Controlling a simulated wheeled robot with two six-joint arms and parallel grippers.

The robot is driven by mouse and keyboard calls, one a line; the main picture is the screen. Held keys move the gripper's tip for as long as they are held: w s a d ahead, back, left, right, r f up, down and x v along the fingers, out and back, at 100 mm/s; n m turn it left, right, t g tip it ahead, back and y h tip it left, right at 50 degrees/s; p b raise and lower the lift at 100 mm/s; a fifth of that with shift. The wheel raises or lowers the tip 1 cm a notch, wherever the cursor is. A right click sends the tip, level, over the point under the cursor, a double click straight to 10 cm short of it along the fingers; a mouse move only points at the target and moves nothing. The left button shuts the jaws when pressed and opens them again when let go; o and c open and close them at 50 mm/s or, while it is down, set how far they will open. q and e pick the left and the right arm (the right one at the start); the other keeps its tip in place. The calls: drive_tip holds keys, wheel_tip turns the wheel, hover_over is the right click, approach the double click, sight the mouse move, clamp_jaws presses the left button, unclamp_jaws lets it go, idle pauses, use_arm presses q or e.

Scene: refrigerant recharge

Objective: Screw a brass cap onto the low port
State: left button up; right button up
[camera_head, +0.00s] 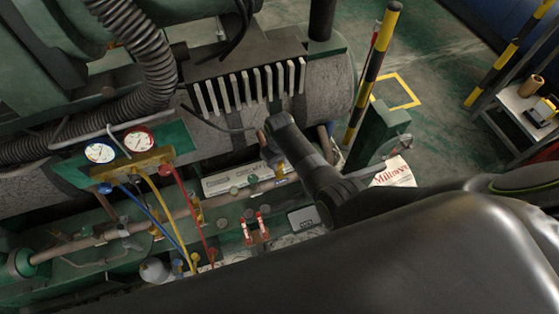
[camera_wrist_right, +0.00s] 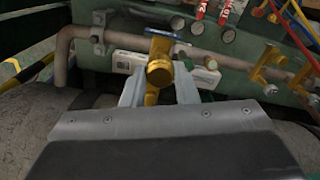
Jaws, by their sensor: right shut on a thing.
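My right gripper (camera_wrist_right: 158,84) shows in the right wrist view with its two pale fingers on either side of a brass cap (camera_wrist_right: 160,73); it is shut on the cap. Just beyond the cap is a brass valve fitting (camera_wrist_right: 159,44) on the pipe. The cap overlaps this fitting in the picture, and I cannot tell whether they touch or how far any thread is engaged. In the head view my dark right arm reaches in from the right and hides most of the gripper; some brass (camera_head: 281,171) shows beside it. My left gripper is not in view.
A gauge manifold (camera_head: 128,164) with blue, yellow and red hoses hangs left of the arm. A long pipe (camera_head: 95,237) runs along the green frame. Red-handled valves (camera_head: 255,228) stand nearby. A striped post (camera_head: 374,75) and a paper (camera_head: 393,172) are beyond the arm.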

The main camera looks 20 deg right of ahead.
drive_tip(key=shift+f+b, duration=0.8)
drive_tip(key=shift+f, duration=0.2)
idle(0.4)
drive_tip(key=shift+r+m+p, duration=0.1)
drive_tip(key=shift+m+p, duration=0.2)
drive_tip(key=shift+m, duration=1.5)
drive_tip(key=shift+m+p, duration=0.35)
drive_tip(key=shift+m, duration=1.45)
